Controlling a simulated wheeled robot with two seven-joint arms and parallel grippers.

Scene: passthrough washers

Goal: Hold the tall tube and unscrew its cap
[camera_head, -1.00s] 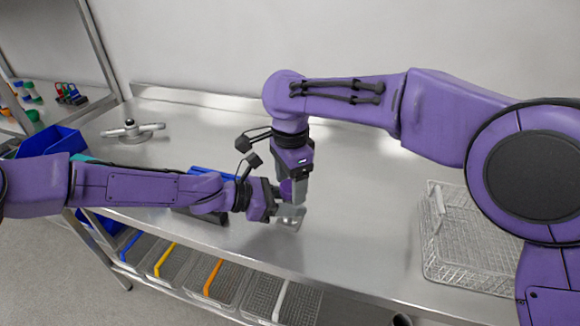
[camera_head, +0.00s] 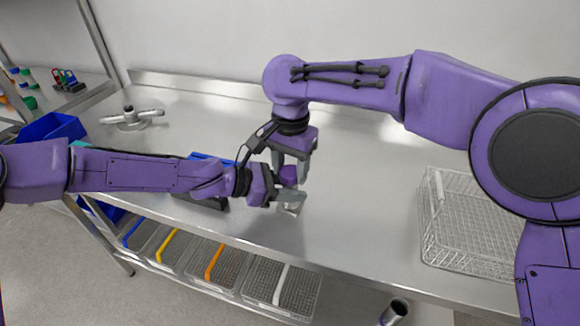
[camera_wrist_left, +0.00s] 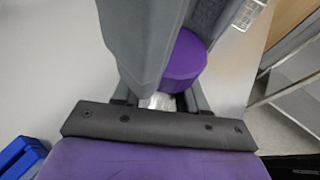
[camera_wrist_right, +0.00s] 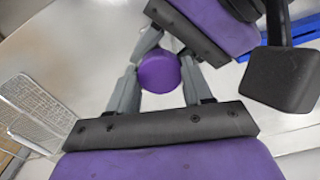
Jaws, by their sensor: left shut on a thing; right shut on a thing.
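The tall tube (camera_head: 294,207) stands roughly upright above the steel table, with a purple cap (camera_head: 289,175) on top. Most of its clear body is hidden by my grippers. My left gripper (camera_head: 291,199) comes in sideways from the left and is shut on the tube below the cap. My right gripper (camera_head: 289,173) points down from above and is shut on the cap. The cap also shows between the right fingers in the right wrist view (camera_wrist_right: 159,73) and past the left fingers in the left wrist view (camera_wrist_left: 185,62). Whether the cap is loose cannot be told.
A wire basket (camera_head: 432,250) stands on the table at the right. A metal fitting with handles (camera_head: 130,120) is at the back left, near a blue bin (camera_head: 52,128). A blue rack (camera_head: 212,158) is partly behind my left arm. The table's back middle is clear.

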